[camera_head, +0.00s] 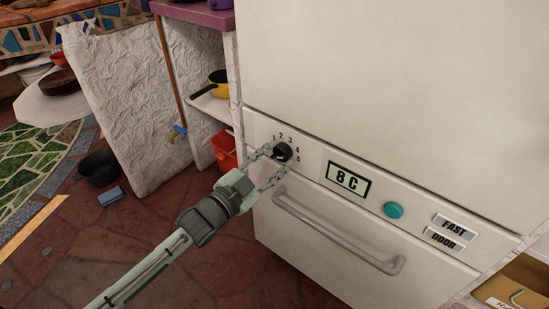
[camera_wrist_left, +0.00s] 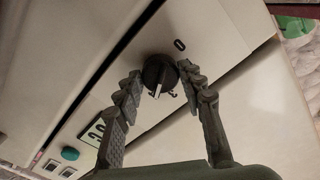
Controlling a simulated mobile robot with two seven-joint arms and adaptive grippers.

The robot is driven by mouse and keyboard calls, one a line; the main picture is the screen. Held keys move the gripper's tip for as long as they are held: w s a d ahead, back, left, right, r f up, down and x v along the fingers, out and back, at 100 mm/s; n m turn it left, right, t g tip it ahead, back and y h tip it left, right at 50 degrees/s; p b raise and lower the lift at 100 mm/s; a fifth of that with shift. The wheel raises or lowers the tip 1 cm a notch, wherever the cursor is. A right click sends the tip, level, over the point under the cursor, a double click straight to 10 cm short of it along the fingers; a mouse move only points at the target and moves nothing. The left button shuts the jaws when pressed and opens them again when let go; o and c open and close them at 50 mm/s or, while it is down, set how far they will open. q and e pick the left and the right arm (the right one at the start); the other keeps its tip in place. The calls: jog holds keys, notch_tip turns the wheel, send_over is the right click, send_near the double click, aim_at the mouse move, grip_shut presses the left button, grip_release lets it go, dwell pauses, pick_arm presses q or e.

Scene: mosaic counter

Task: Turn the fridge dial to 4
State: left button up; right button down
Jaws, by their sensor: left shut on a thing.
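The fridge dial (camera_head: 284,151) is a dark round knob on the white front panel, with the numbers 1 to 5 printed in an arc around it. My left gripper (camera_head: 275,160) reaches it from the lower left, with a fingertip on each side, shut on the dial. In the left wrist view the dial (camera_wrist_left: 158,74) shows between the two fingers, with a pale pointer mark on its face towards the gripper. Which number the pointer is at cannot be told. My right gripper is not in view.
Right of the dial are a display (camera_head: 348,182) reading 8 C, a teal round button (camera_head: 393,210) and labels FAST and DOOR. A drawer handle (camera_head: 337,232) sticks out below. A red bin (camera_head: 225,150) stands left of the fridge, under a shelf with a yellow pan (camera_head: 219,89).

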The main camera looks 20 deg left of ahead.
pick_arm(q)
jog(key=o, duration=1.2)
jog(key=shift+c, duration=0.2)
jog(key=shift+s, duration=0.1)
jog(key=v, duration=1.1)
jog(key=shift+s+a, duration=0.15)
jog(key=shift+s, duration=0.25)
jog(key=a+f+n+g+y+p, duration=0.2)
jog(key=a+f+n+g+y, duration=0.15)
jog(key=f, duration=0.35)
jog(key=s+a+f+n+g+y+p, duration=0.2)
jog(key=s+f+n+g+y, duration=0.2)
jog(key=s+f+g, duration=0.6)
jog(key=s+f+n, duration=0.1)
jog(key=s+f, duration=0.2)
jog(key=shift+s+p, duration=0.25)
jog(key=shift+p, duration=0.1)
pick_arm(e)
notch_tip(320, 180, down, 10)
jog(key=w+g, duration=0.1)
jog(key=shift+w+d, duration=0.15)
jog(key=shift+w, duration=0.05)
